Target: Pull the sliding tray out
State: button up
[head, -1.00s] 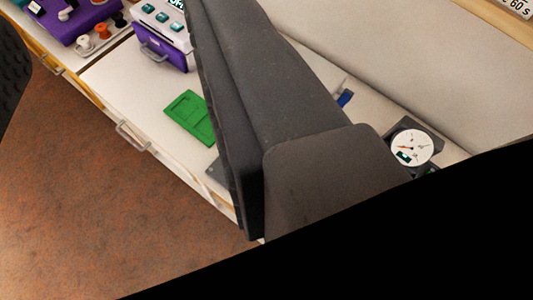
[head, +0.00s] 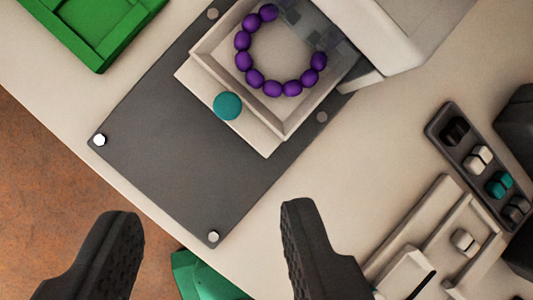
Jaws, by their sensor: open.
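The sliding tray (head: 188,81) is pale, with a raised rim and a round teal knob (head: 228,106) on its front ledge. Several purple beads (head: 272,88) lie in it in an open ring. Its far part runs under a see-through cover and a pale housing (head: 393,30) at the upper right. It sits on a dark grey base plate (head: 165,150) with bolts at its corners. My gripper (head: 212,225) is open and empty, its two dark fingers at the bottom of the view, apart from the knob and nearer the table edge.
A green tray (head: 95,45) lies at the upper left. A dark switch strip (head: 478,160) and a pale slotted panel (head: 440,240) stand at the right. A green object (head: 195,275) shows between the fingers. The brown floor (head: 45,185) lies beyond the table edge.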

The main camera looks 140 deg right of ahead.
aim_at(227, 111)
jog(key=x, duration=0.5)
jog(key=b+x, duration=0.1)
jog(key=x, duration=0.3)
jog(key=s+b+x, duration=0.1)
jog(key=x, duration=0.4)
jog(key=shift+w+f, duration=0.15)
jog(key=shift+f, duration=0.35)
